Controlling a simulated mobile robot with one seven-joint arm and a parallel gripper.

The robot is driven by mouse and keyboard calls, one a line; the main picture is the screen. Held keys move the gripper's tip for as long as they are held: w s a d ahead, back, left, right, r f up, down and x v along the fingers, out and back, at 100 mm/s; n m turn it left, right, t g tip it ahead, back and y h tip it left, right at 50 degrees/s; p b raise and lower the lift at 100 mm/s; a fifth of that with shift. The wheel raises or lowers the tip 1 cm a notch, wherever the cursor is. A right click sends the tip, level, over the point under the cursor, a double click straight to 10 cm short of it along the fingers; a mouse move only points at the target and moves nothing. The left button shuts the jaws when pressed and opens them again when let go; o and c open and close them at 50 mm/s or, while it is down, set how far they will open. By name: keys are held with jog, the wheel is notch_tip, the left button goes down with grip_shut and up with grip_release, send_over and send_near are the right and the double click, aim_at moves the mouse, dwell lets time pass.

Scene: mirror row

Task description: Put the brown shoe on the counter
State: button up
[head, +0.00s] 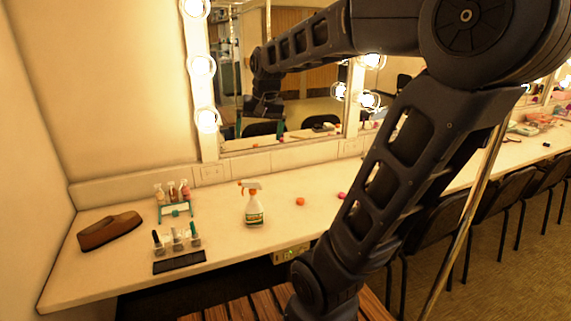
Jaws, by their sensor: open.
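The brown shoe (110,232) lies on the white counter (320,180) near its left end, beside the left wall. It rests on the counter top with nothing touching it. My gripper (263,114) is small and dark in the head view, at the end of my arm, seen against the mirror. It is open, and I see nothing held in it. It is high above the counter, well to the right of the shoe and apart from it.
A white spray bottle (253,205) stands mid-counter. Small bottles (172,192) in a teal rack and nail polishes (178,240) by a dark tray (179,262) stand right of the shoe. An orange item (300,202) lies farther right. A slatted wooden seat (245,308) is in front.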

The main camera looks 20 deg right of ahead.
jog(key=s+d+f+n, duration=0.1)
jog(key=s+f, duration=0.1)
jog(key=s, duration=0.4)
jog(key=s+d+f+n+t+h, duration=0.1)
jog(key=s+d+f, duration=0.1)
jog(key=s, duration=0.5)
jog(key=shift+f, duration=0.8)
